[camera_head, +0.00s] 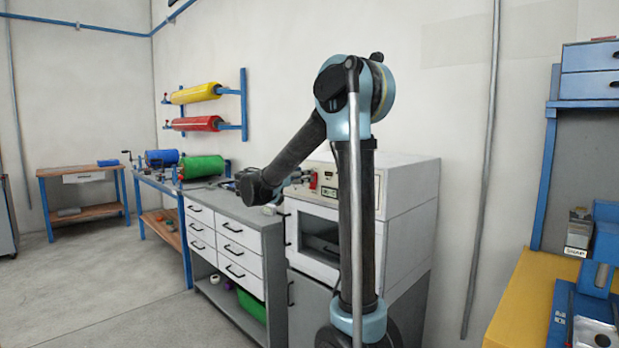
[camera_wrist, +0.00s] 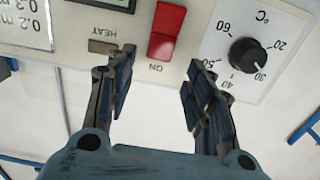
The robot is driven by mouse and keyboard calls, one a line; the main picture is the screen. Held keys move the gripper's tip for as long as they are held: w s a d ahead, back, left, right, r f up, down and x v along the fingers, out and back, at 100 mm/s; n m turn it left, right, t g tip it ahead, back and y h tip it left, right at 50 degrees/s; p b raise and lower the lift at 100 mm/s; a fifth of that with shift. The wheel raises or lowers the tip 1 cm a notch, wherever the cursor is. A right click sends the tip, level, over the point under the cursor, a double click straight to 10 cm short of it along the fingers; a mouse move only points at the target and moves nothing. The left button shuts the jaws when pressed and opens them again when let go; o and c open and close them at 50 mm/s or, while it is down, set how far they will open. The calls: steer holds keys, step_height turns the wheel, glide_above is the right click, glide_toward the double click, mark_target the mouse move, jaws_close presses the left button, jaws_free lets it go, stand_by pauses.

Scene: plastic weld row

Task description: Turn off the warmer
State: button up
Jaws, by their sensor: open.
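The warmer (camera_head: 408,195) is a white box oven with a dark window, standing on a grey cabinet. Its front panel shows close up in the wrist view, with a red rocker switch (camera_wrist: 166,30) beside an ON label. My gripper (camera_wrist: 160,72) is open and empty, its two fingers apart in front of the panel just below the switch in that view. I cannot tell whether a finger touches the panel. A black temperature dial (camera_wrist: 248,55) sits right of the switch, and a dull HEAT indicator (camera_wrist: 102,47) sits left. In the head view, my gripper (camera_head: 298,178) is by the panel's left part.
A grey drawer bench (camera_head: 232,213) stands left of the warmer. Yellow (camera_head: 196,93) and red (camera_head: 197,123) rolls hang on the wall rack. A yellow-topped bench (camera_head: 525,300) is at right. The floor at left is clear.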

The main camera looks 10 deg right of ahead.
steer(key=shift+x, duration=2.1)
steer(key=c, duration=1.1)
